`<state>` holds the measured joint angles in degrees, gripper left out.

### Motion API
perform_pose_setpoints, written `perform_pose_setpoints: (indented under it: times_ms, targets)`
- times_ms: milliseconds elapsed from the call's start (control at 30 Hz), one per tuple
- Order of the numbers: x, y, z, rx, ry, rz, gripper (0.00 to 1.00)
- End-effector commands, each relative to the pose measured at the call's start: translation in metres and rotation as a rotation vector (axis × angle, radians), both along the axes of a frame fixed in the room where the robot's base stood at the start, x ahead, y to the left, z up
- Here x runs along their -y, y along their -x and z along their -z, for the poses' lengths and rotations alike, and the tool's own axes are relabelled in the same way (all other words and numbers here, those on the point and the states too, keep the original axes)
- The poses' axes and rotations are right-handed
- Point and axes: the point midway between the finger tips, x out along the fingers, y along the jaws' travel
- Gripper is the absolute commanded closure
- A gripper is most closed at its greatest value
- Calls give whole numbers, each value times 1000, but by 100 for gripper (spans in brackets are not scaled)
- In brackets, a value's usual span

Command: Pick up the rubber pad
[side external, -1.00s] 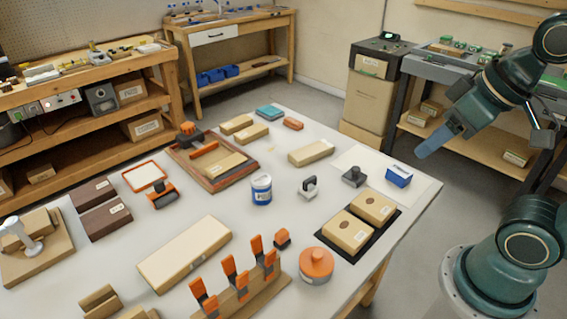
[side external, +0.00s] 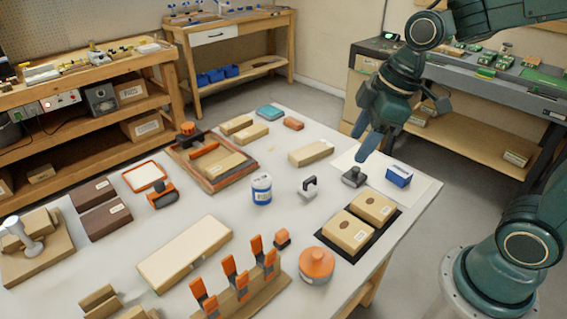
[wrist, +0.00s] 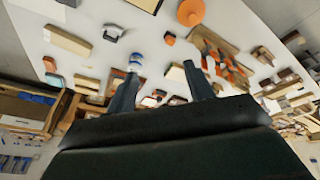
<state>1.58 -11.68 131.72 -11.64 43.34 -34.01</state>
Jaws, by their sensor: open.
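A flat teal pad (side external: 270,112) lies at the far back edge of the white table; it looks most like the rubber pad, though I cannot be sure. It also shows at the left of the wrist view (wrist: 54,80). A small orange-brown block (side external: 293,124) lies just in front and to its right. My gripper (side external: 364,142) hangs above the right part of the table, apart from the teal pad. In the wrist view my gripper (wrist: 161,70) has its two fingers spread, with nothing held between them.
Below my gripper stand a dark-based stamp (side external: 354,177) and a blue box (side external: 398,176). A blue-white can (side external: 261,190) stands mid-table. Cardboard boxes (side external: 348,233) sit on a black mat. Upright orange-handled clamps (side external: 242,275) stand at the front. A wooden tray (side external: 240,176) holds parts.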

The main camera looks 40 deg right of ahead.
Motion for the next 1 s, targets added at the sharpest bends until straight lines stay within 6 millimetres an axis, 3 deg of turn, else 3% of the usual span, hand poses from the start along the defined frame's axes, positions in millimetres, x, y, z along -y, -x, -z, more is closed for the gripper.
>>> perform_pose_setpoints:
  times_ms: [500,800,1000]
  targets:
    - [-25,-71,79,-60,-31,-492,47]
    - [-38,-99,134,-54,-86,-743,47]
    - [-44,-106,156,-42,-111,-837,47]
